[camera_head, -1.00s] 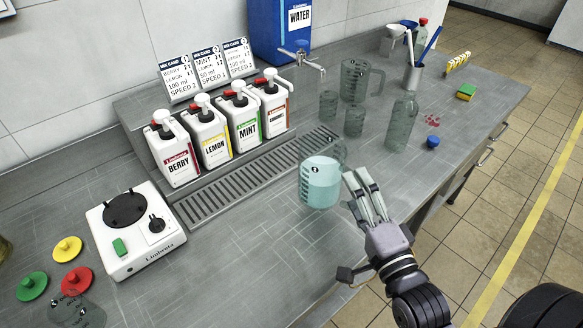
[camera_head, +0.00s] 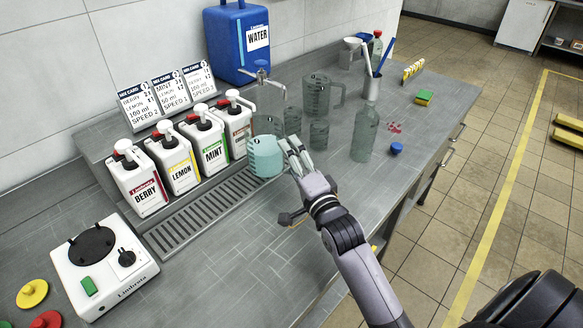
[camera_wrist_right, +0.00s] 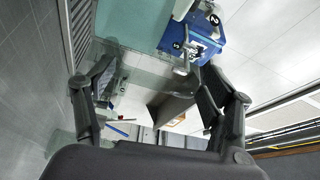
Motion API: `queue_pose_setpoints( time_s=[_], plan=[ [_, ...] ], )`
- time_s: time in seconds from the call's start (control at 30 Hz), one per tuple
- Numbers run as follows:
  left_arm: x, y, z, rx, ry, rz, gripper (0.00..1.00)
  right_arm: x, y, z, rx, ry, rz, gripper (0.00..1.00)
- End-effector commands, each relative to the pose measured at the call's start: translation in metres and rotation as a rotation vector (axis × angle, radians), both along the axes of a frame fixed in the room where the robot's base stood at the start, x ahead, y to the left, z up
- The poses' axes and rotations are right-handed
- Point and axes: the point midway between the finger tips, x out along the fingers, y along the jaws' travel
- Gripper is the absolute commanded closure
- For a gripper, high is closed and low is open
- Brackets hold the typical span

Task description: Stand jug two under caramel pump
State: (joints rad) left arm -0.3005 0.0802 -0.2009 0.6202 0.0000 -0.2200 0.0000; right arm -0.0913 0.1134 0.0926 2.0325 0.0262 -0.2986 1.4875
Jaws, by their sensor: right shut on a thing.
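Jug two (camera_head: 266,158) is a clear jug with pale blue-green liquid in it. My right gripper (camera_head: 291,152) is shut on it from the right side and holds it by the right end of the drip grate. The caramel pump bottle (camera_head: 236,119), white with an orange-edged label, is the rightmost of the row. The jug is just right of and in front of it in the head view; I cannot tell whether it touches the counter. My left gripper is out of view.
Mint (camera_head: 209,141), lemon (camera_head: 173,162) and berry (camera_head: 135,183) bottles stand left. Glasses (camera_head: 319,134), a large clear jug (camera_head: 318,96) and a clear bottle (camera_head: 364,133) stand close on the right. The blue water dispenser (camera_head: 238,44) is behind. Open counter lies in front of the grate (camera_head: 200,207).

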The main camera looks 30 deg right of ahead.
Motion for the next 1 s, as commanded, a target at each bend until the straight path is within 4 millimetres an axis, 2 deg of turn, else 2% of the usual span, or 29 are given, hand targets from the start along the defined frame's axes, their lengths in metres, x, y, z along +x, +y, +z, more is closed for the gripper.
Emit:
queue_pose_setpoints(
  time_s=[0.1, 0.4, 0.63, 0.67, 0.93, 1.0],
  plan=[
    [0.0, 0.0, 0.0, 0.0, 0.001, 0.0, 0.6, 0.007, 0.0, 0.002, 0.0, -0.007, 0.0, 0.55],
    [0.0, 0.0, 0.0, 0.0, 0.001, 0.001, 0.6, 0.006, 0.0, -0.031, -0.001, -0.007, 0.001, 0.55],
    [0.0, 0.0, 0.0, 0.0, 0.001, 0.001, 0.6, 0.006, 0.0, -0.032, 0.0, -0.008, 0.002, 0.55],
    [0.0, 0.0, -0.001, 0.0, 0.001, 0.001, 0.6, 0.006, 0.0, -0.036, 0.0, 0.0, 0.001, 0.23],
    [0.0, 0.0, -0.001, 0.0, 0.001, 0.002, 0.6, 0.006, 0.0, -0.035, 0.0, -0.001, 0.0, 0.05],
    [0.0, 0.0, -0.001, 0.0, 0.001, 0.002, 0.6, 0.006, 0.0, -0.035, 0.0, -0.001, 0.0, 0.04]
  ],
)
